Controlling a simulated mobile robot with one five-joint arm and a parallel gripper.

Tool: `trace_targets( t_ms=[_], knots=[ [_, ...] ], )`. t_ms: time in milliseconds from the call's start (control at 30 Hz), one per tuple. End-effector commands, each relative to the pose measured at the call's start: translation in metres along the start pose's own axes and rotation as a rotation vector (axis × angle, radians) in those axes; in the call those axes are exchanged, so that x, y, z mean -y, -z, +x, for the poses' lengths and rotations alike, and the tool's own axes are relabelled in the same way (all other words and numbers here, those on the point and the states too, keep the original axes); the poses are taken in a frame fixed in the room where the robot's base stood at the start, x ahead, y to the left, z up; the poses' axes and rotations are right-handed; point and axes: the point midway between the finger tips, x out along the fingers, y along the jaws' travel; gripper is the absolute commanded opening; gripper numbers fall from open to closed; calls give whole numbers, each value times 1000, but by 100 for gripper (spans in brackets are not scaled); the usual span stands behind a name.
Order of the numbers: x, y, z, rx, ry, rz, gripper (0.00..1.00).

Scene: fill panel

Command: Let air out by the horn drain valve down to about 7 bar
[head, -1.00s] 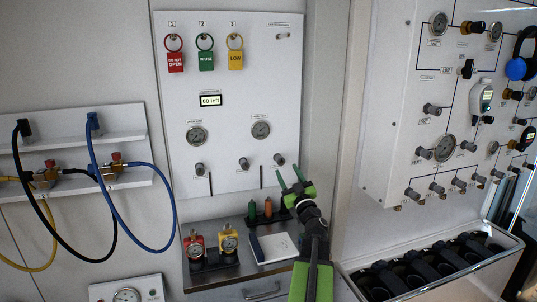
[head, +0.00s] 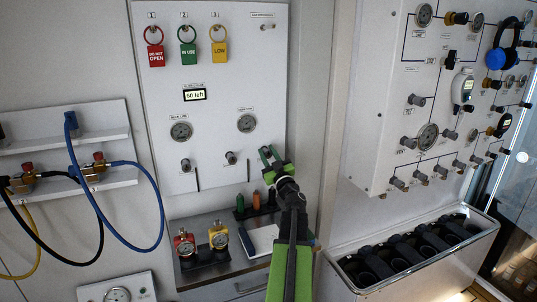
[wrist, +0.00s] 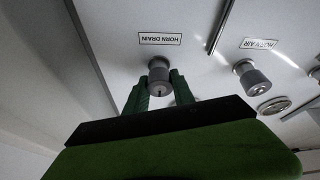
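The horn drain valve is a grey round knob (wrist: 160,74) under an upside-down "HORN DRAIN" label (wrist: 160,39) in the wrist view. In the head view my gripper hides it. My gripper (wrist: 160,88) has its green fingers apart, one on each side of the knob's near end; I cannot tell whether they touch it. In the head view my gripper (head: 269,155) is at the lower right of the white panel (head: 215,90). Two round gauges, left (head: 181,131) and right (head: 247,123), are on the panel; their needles are too small to read.
Another knob (wrist: 250,75) sits beside the drain in the wrist view. A display (head: 195,95) reads "60 left". Red, green and yellow tags hang above. A shelf (head: 187,282) below holds small gauges and a notepad. A second panel (head: 385,90) stands to the right.

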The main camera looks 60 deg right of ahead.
Motion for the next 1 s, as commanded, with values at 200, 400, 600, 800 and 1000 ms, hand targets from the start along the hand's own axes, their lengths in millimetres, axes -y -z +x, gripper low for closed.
trace_targets(
  t_ms=[200,400,600,800,1000],
  knots=[
    [-5,-1,-2,1,-4,-3,0],
    [-4,-1,-2,1,6,-27,0],
    [-5,0,-1,-3,41,-114,0],
    [-5,0,-1,-10,95,-252,0],
    [-4,0,-1,-17,149,-385,0]
  ],
)
